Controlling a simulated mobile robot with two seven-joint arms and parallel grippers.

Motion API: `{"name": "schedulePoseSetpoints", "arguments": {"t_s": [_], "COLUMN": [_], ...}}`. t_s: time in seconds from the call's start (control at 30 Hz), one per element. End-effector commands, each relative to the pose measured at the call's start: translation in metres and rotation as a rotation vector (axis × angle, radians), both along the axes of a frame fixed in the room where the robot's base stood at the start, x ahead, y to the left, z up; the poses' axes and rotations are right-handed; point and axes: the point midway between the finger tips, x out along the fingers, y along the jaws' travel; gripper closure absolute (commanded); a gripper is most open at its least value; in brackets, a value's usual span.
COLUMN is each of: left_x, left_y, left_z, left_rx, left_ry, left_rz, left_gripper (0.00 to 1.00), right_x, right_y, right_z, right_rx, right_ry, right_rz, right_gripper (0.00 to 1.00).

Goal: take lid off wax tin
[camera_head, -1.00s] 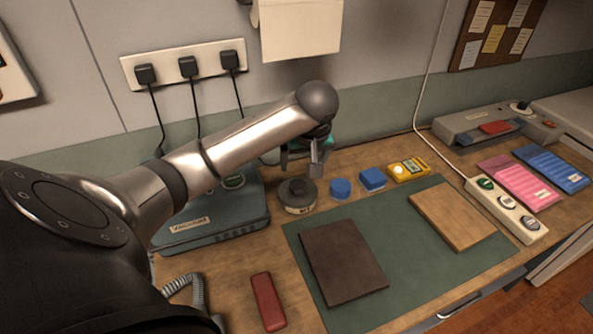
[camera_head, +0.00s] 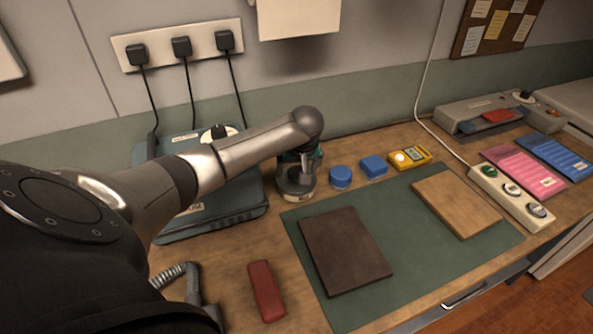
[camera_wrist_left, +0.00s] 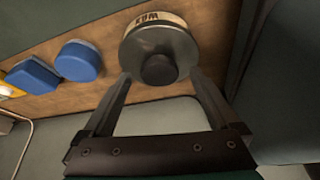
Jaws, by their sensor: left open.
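The wax tin (camera_head: 296,193) stands on the wooden bench by the green mat's far left corner, partly hidden behind my left gripper in the head view. In the left wrist view the tin's labelled side (camera_wrist_left: 155,20) shows, with its dark round lid (camera_wrist_left: 160,45) on top. The lid has a dark knob (camera_wrist_left: 159,69). My left gripper (camera_wrist_left: 159,78) is open, with its fingertips on either side of the knob and close to the lid. I cannot tell whether they touch. In the head view my left gripper (camera_head: 299,172) points down over the tin. My right gripper is not in view.
A blue round item (camera_head: 340,177), a blue block (camera_head: 374,166) and a yellow device (camera_head: 410,158) stand right of the tin. A grey-green machine (camera_head: 225,213) is on the left. The green mat (camera_head: 405,215) carries a dark board (camera_head: 345,251) and a wooden board (camera_head: 457,204).

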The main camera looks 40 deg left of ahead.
Motion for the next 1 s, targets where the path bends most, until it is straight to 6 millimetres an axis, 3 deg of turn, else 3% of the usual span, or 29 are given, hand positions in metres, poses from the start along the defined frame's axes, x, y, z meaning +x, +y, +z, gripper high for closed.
{"name": "schedulePoseSetpoints", "arguments": {"t_s": [0.1, 0.4, 1.0], "left_x": [0.0029, 0.0034, 0.0030], "left_y": [0.0028, 0.0036, 0.0039], "left_z": [-0.0096, -0.0105, -0.0105], "left_rx": [0.000, 0.000, 0.000], "left_ry": [-0.001, -0.002, -0.001], "left_rz": [0.000, -0.002, 0.000], "left_gripper": [0.05, 0.08, 0.75], "right_x": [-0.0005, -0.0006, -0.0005], "right_y": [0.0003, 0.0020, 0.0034], "right_z": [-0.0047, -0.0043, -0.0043], "right_rx": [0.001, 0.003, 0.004], "right_ry": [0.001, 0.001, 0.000], "right_rz": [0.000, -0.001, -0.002], "right_gripper": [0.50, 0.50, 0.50]}}
